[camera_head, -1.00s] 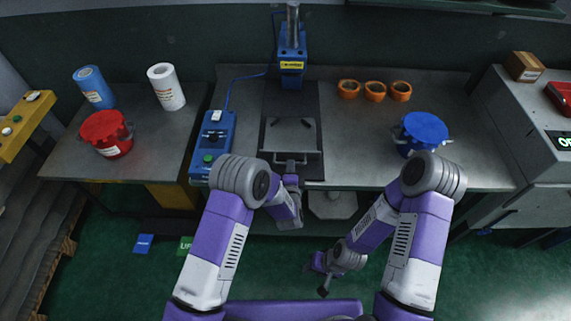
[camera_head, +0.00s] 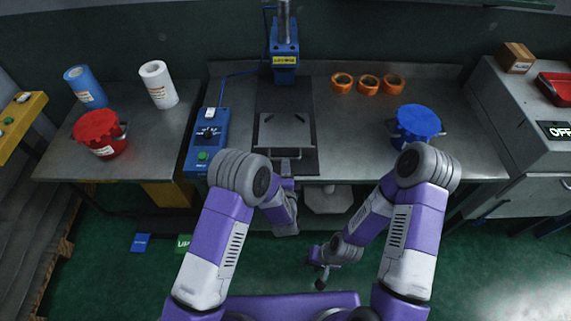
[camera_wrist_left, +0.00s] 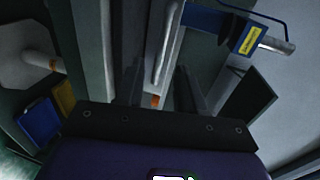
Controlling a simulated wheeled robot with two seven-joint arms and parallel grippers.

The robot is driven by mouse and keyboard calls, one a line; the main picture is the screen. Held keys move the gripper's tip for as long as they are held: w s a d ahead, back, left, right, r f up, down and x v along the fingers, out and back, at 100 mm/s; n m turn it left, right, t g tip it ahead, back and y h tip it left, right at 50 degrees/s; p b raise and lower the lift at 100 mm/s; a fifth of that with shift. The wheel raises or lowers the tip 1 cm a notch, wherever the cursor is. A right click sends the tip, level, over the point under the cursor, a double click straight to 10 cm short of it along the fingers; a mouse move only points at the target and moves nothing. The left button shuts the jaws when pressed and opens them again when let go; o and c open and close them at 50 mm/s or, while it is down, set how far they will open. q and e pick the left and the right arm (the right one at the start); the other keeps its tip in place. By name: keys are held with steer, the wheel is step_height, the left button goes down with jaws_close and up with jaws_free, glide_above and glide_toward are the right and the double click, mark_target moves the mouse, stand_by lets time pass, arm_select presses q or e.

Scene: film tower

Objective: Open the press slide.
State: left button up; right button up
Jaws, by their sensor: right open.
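The press slide (camera_head: 286,132) is a grey plate on a dark bed in front of the blue press (camera_head: 285,62), with a bar handle along its front edge. My left gripper (camera_head: 285,165) is at this front edge. In the left wrist view the gripper's fingers (camera_wrist_left: 162,88) stand apart, with the pale handle bar (camera_wrist_left: 164,48) running between and beyond them. I cannot tell whether they touch it. An orange mark shows between the fingers. My right gripper (camera_head: 319,268) is open and empty, low over the green floor in front of the bench.
A blue control box (camera_head: 208,142) stands left of the slide. Several orange rings (camera_head: 368,84) and a blue-lidded pot (camera_head: 418,124) are on the right. A red pot (camera_head: 100,134) and two rolls stand at left. The bench front edge is close to my left arm.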

arm_select(q)
steer(key=v, duration=0.3)
steer(key=shift+s+r, duration=0.1)
steer(key=shift+s, duration=0.3)
steer(key=s+a+f+n+g, duration=0.7)
steer(key=a+f+n, duration=0.1)
steer(key=f+n, duration=0.25)
steer(key=s+a+f+n+g+h, duration=0.1)
steer(key=s+n+g, duration=0.3)
steer(key=s, duration=0.4)
steer(key=s+a+f+n+g+h, duration=0.2)
steer(key=s+a+n+g, duration=0.1)
steer(key=s+n, duration=0.3)
steer(key=s+g, duration=0.1)
steer(key=s, duration=0.1)
steer(key=shift+s+n+h, duration=0.3)
steer(key=shift+n, duration=0.05)
